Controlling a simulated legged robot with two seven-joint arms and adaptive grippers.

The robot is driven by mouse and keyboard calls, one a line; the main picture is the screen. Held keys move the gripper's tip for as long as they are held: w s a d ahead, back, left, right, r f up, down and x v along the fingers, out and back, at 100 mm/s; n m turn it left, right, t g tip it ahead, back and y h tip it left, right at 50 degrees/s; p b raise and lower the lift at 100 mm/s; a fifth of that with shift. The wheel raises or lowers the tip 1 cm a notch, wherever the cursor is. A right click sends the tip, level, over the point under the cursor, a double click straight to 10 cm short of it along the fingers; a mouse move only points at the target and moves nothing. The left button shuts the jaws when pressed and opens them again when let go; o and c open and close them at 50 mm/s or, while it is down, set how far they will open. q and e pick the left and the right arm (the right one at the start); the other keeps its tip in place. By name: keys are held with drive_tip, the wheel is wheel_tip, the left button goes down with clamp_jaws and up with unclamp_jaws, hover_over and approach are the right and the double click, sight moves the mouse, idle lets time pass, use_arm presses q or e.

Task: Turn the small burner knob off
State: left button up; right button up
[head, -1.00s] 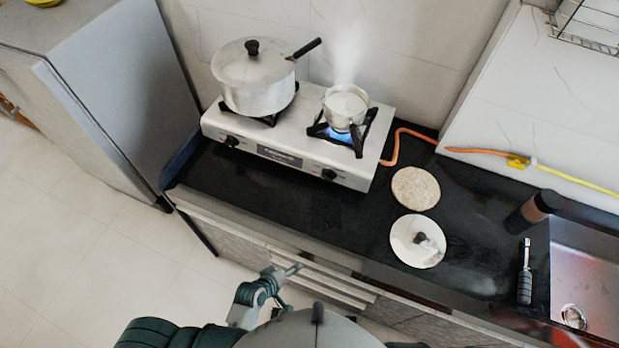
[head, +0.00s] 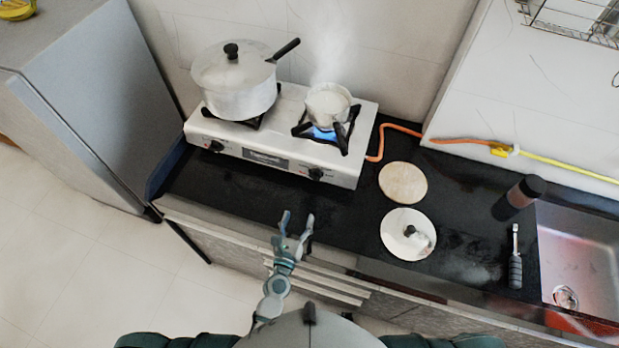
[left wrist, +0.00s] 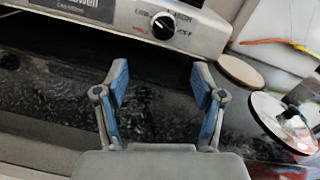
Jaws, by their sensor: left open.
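The small burner's knob (head: 316,174) is black and sits at the right end of the stove's front panel. It also shows in the left wrist view (left wrist: 163,25), with lettering around it, above and beyond my fingers. The stove (head: 262,164) is white. On its right burner, with a blue flame, stands a small steaming pot (head: 328,104). My left gripper (head: 297,220) is open and empty over the counter's front edge, short of the knob and apart from it. Its blue-padded fingers (left wrist: 160,88) point toward the stove. My right gripper is not in view.
A large lidded pot (head: 235,85) stands on the left burner. On the black counter (head: 240,200), a round board (head: 403,182) and a lid (head: 396,240) lie to the right. An orange hose (head: 397,126) runs behind them. Counter in front of the stove is clear.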

sight(313, 180)
use_arm(q)
drive_tip(key=x, duration=1.4)
drive_tip(key=shift+d, duration=0.3)
drive_tip(key=shift+w, duration=0.5)
drive_tip(key=shift+d, duration=0.25)
drive_tip(key=c, duration=1.1)
drive_tip(key=shift+c, duration=0.2)
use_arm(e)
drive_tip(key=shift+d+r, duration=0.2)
